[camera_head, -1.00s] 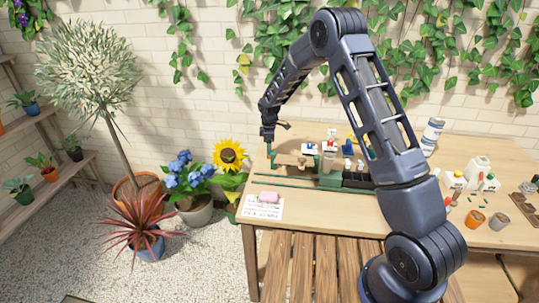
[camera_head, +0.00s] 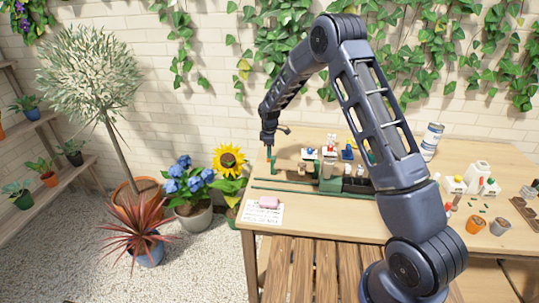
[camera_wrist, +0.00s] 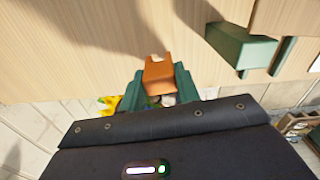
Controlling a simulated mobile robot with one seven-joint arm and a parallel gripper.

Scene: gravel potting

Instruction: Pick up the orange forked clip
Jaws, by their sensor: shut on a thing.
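The orange forked clip (camera_wrist: 159,76) is between the green fingers of my gripper (camera_wrist: 160,82) in the wrist view. Its two prongs point away from the gripper, toward the wooden table. My gripper is shut on it. In the head view, my gripper (camera_head: 271,157) hangs over the back left part of the table (camera_head: 330,219). The clip is too small to make out there.
A green and tan rack (camera_head: 331,184) stands right of my gripper, with small red, white and blue items behind it. A tall can (camera_head: 432,141) and small pots (camera_head: 476,223) stand at the right.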

